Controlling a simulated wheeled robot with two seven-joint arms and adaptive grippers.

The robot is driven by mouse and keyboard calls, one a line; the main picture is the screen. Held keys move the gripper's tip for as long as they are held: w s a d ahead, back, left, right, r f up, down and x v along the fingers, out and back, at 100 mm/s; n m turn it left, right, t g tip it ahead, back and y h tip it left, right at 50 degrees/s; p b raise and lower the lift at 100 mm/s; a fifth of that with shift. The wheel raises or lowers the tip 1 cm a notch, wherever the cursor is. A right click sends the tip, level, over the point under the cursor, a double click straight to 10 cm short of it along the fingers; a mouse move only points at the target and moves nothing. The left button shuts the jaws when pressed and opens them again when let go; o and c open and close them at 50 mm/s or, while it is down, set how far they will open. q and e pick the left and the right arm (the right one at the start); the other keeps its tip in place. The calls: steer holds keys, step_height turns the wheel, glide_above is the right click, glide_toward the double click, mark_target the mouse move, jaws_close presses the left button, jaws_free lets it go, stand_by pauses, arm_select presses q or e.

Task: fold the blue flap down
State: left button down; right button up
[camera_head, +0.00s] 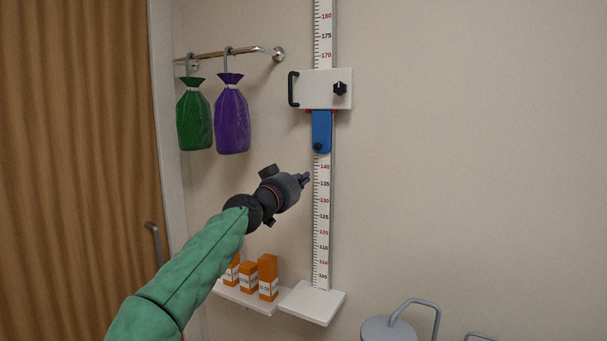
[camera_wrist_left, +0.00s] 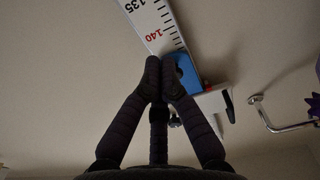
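The blue flap (camera_head: 321,128) is a narrow plate under the white slider block (camera_head: 318,90) on the height scale (camera_head: 321,220). It lies along the scale in the picture, with a dark knob at its lower end; how far it stands out from the wall is hard to tell. My left gripper (camera_head: 305,179) is below and left of the flap, near the scale's 135 to 140 marks. In the left wrist view, its fingertips (camera_wrist_left: 161,64) meet with nothing seen between them, and they partly cover the blue flap (camera_wrist_left: 188,76). Contact cannot be told. My right gripper is out of view.
Green (camera_head: 193,115) and purple (camera_head: 232,115) bags hang from a wall rail (camera_head: 235,52) at left. Orange boxes (camera_head: 267,277) stand on a low shelf beside the scale's white foot plate (camera_head: 312,303). A grey lidded bin (camera_head: 388,329) is at bottom right. The right wall is bare.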

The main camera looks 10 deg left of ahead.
arm_select(q)
steer(key=s+f+b, duration=0.1)
steer(key=s+a+f+b, duration=0.1)
steer(key=f, duration=0.1)
steer(key=shift+s+f+b, duration=0.1)
steer(key=shift+f+b, duration=0.2)
stand_by(0.3)
